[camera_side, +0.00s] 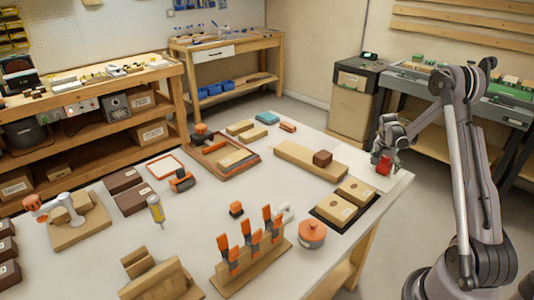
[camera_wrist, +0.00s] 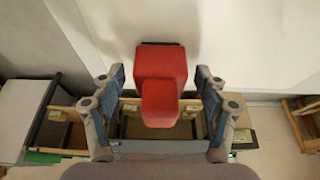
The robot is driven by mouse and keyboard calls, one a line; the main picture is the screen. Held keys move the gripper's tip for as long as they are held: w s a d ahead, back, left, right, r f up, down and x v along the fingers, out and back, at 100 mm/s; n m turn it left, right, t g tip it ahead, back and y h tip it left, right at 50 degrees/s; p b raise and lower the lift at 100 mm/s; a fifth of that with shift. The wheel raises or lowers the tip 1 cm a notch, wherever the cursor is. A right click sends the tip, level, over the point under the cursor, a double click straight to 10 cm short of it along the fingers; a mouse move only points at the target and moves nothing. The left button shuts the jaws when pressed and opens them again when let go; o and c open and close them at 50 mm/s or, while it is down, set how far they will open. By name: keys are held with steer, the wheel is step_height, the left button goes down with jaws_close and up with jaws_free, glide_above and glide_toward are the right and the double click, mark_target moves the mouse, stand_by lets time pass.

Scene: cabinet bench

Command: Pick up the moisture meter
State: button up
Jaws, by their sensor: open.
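A red block-shaped object with a dark end, which appears to be the moisture meter (camera_side: 384,167), is at the right end of the white bench top. In the wrist view the red moisture meter (camera_wrist: 160,80) lies between the two fingers, its narrower part toward my palm. My gripper (camera_side: 385,150) is right at it, fingers spread. In the wrist view my gripper (camera_wrist: 160,76) is open, with a gap between each finger and the red body. I cannot tell whether the meter rests on the bench, and its underside is hidden.
A long wooden board (camera_side: 300,160) with a brown block (camera_side: 322,158) lies left of my gripper. A dark tray (camera_side: 329,208) with tan boxes is nearer the front. An orange-lidded pot (camera_side: 312,232) and upright orange clamps (camera_side: 247,232) stand farther forward. The bench's right edge is close.

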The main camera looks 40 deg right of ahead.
steer(key=shift+d+f, duration=0.1)
steer(key=shift+f, duration=0.1)
steer(key=c, duration=1.3)
steer(key=shift+c, duration=0.2)
